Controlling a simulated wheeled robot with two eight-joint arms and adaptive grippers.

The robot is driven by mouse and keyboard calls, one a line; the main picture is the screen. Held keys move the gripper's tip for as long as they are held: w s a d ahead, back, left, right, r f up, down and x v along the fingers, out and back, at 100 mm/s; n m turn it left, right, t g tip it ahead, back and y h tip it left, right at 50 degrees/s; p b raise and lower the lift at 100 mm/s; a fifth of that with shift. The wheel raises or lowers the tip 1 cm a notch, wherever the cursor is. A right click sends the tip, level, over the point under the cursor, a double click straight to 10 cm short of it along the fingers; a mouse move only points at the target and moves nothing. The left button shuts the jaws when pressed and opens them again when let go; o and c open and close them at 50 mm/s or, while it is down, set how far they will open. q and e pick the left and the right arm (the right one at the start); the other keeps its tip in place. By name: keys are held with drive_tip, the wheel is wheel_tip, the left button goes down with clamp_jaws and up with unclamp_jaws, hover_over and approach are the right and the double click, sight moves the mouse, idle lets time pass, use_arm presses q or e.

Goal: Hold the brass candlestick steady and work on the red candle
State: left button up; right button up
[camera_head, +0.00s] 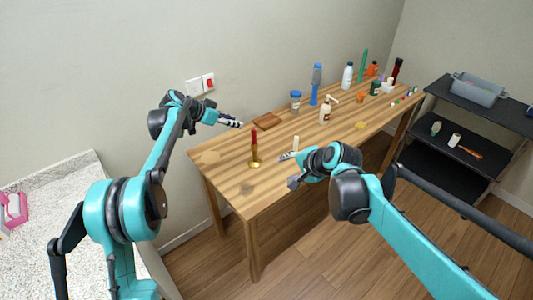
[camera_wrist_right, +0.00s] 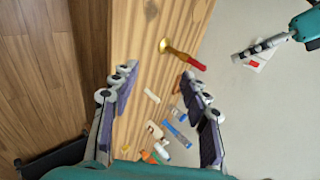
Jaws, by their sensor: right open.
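The red candle (camera_head: 254,139) stands upright in the brass candlestick (camera_head: 255,163) near the left end of the wooden table. In the right wrist view the candlestick (camera_wrist_right: 168,47) and the red candle (camera_wrist_right: 198,65) lie beyond my open fingers. My right gripper (camera_head: 286,156) is open and empty, over the table to the right of the candlestick; it also shows in the right wrist view (camera_wrist_right: 158,72). My left gripper (camera_head: 233,122) is near the table's back left edge, apart from the candle. It also shows in the right wrist view (camera_wrist_right: 240,56), but its jaw opening is unclear.
A brown board (camera_head: 267,121) lies at the back edge. A blue-capped jar (camera_head: 295,101), a blue bottle (camera_head: 316,85) and a pump bottle (camera_head: 326,111) stand farther right. The table's front left is clear.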

drive_tip(key=w+a+f+m+y, duration=0.1)
drive_tip(key=w+a+f+m, duration=0.2)
drive_tip(key=w, duration=0.4)
drive_tip(key=w+f+m+y, duration=0.25)
drive_tip(key=w+m, duration=0.25)
drive_tip(key=w, duration=0.3)
drive_tip(key=m+t+y, duration=0.2)
drive_tip(key=m, duration=0.6)
approach(256, 151)
drive_tip(key=x, duration=1.1)
drive_tip(key=shift+w, duration=0.2)
clamp_jaws()
